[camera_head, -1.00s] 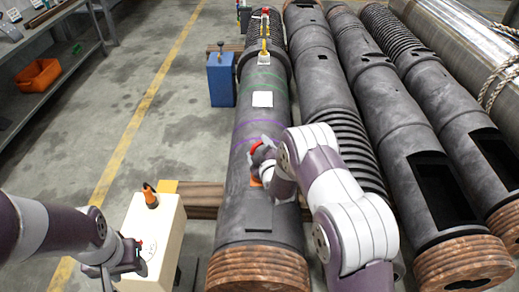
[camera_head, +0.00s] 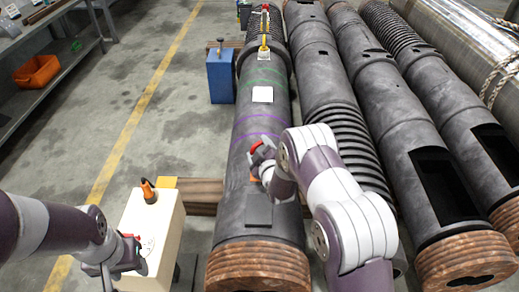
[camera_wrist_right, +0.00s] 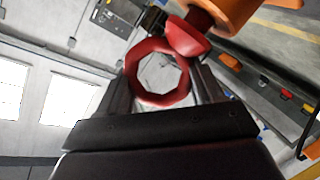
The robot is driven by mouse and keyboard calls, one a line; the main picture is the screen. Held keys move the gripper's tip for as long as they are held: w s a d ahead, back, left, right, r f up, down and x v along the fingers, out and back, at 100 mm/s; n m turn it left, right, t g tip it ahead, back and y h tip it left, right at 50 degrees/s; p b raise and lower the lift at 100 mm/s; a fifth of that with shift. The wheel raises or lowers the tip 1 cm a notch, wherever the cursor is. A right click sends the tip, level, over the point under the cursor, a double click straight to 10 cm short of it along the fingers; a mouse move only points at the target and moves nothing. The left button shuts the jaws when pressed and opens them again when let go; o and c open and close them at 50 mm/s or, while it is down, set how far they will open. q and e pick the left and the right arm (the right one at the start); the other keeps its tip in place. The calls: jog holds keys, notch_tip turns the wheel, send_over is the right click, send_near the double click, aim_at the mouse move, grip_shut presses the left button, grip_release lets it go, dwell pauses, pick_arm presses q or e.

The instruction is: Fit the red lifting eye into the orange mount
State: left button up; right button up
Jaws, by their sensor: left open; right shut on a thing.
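The red lifting eye (camera_wrist_right: 135,72) is a ring with a rounded red collar and a darker shank. My right gripper (camera_wrist_right: 158,85) is shut on its ring. In the head view the eye (camera_head: 256,147) is a small red patch at my right gripper (camera_head: 261,156), above the nearer part of the left dark barrel. The orange mount (camera_head: 253,180) shows as a small patch beside that gripper, mostly hidden. In the wrist view an orange part (camera_wrist_right: 238,14) overlaps the shank end at the top; I cannot tell whether the shank is inside it. My left gripper (camera_head: 135,262) is open at the white box.
The white box (camera_head: 155,215) with an orange-handled item (camera_head: 149,191) stands left of the dark barrel (camera_head: 262,120). A blue box (camera_head: 221,77) stands farther back. More dark barrels lie close on the right.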

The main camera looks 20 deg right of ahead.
jog(key=shift+f, duration=0.35)
jog(key=o, duration=1.3)
jog(key=shift+o, duration=0.2)
jog(key=shift+s+r, duration=0.1)
jog(key=shift+s, duration=0.2)
jog(key=p+v, duration=0.4)
jog(key=v, duration=0.8)
jog(key=shift+a, duration=0.1)
